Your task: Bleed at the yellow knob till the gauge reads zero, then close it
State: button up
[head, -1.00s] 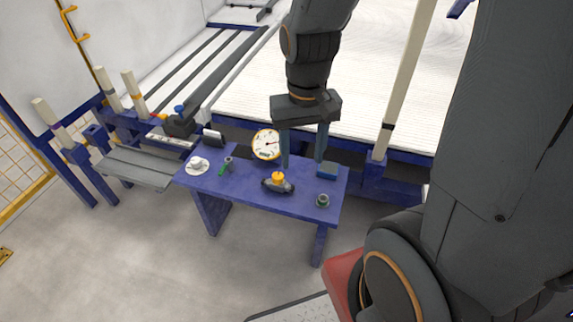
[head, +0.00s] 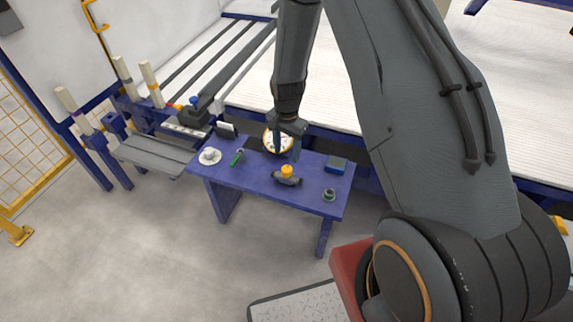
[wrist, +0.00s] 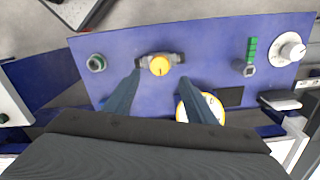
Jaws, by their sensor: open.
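The yellow knob (head: 287,170) sits on top of a dark valve body (head: 285,181) in the middle of the blue bench. In the wrist view the knob (wrist: 159,65) lies just beyond my fingertips. My gripper (wrist: 146,77) is open and empty, its fingers pointing toward the knob without visible contact. In the head view my gripper (head: 285,150) hangs over the bench's back half, in front of the gauge. The round white gauge (head: 277,142) with a yellow rim is partly hidden by my gripper, also in the wrist view (wrist: 212,103). Its reading cannot be told.
Bare surface lies between the knob and the fitting. Racking stands behind.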

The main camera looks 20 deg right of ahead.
aim_at(287, 168)
jog(key=shift+f+p, duration=0.6)
jog(key=shift+f, duration=3.25)
jog(key=c, duration=1)
